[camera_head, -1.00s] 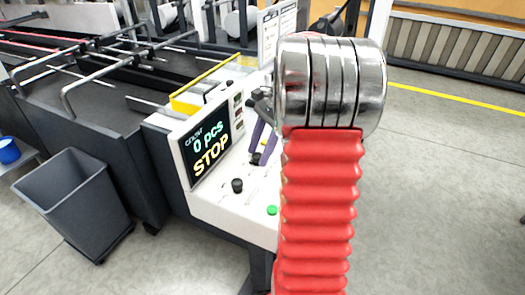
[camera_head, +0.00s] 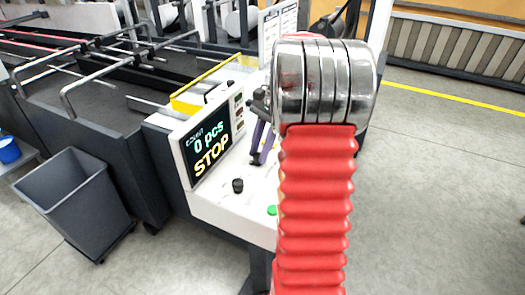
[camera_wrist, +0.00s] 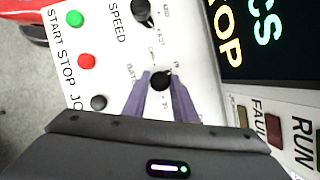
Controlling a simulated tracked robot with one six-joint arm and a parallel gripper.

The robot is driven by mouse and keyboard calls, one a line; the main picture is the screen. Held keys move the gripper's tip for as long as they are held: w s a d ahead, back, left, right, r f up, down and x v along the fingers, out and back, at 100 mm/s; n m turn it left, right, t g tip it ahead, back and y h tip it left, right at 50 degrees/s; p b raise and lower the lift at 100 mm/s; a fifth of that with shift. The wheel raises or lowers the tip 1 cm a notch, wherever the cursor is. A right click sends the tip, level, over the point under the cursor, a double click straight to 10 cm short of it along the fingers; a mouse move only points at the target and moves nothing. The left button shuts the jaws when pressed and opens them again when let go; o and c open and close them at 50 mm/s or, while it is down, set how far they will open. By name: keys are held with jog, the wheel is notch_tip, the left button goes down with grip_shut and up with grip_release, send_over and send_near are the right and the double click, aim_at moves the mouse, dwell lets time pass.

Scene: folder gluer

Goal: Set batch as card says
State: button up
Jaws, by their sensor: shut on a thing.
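My gripper (camera_wrist: 159,76) has its two purple fingers closed on a black knob (camera_wrist: 160,82) on the white control panel (camera_wrist: 115,50), in the wrist view. The label by this knob is partly hidden, and its setting is too small to read. In the head view my gripper (camera_head: 258,154) reaches down to the panel beside the display (camera_head: 209,146), which reads "0 pcs" and "STOP". A white printed card (camera_head: 277,32) stands behind the panel; its text is too small to read, and my arm may cover part of it.
The wrist view shows a SPEED knob (camera_wrist: 142,10), a green START button (camera_wrist: 75,18), a red STOP button (camera_wrist: 85,61) and a black button (camera_wrist: 98,102) nearby. A grey bin (camera_head: 72,205) stands left of the panel. Open floor lies to the right.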

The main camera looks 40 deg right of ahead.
jog(key=shift+s+n+g, duration=0.1)
jog(key=shift+n+g, duration=0.2)
jog(key=shift+n, duration=0.4)
jog(key=o, duration=0.8)
jog(key=shift+o, duration=1.2)
jog(key=v, duration=1.3)
jog(key=shift+r, duration=0.4)
